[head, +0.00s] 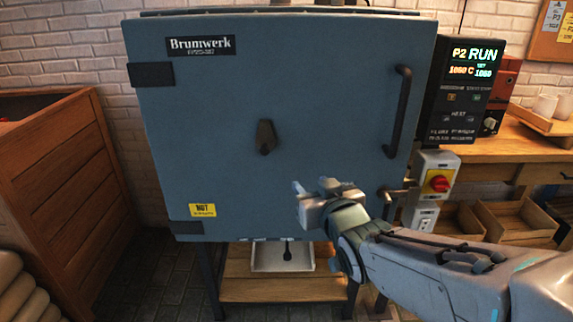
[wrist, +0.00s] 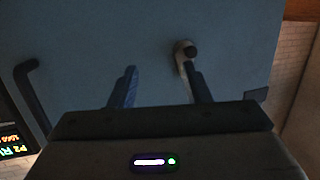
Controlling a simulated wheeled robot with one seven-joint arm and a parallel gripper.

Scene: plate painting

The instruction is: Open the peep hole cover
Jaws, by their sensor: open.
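The dark, drop-shaped peep hole cover (head: 265,138) sits at the middle of the blue-grey kiln door (head: 215,100) in the head view. It hangs with its wide end down. My gripper (head: 312,187) is open and empty, below and to the right of the cover in that view. In the wrist view, my gripper (wrist: 160,68) shows two separate fingers in front of the door. A dark round knob (wrist: 190,51) with a pale edge beside it, which looks like the cover, shows just beyond the right fingertip. I cannot tell whether that finger touches it.
A vertical door handle (head: 400,112) stands out at the door's right side. A control panel (head: 465,88) and a red-yellow switch box (head: 437,181) are right of the kiln. A wooden crate (head: 65,170) stands at left. The door around the cover is mostly bare.

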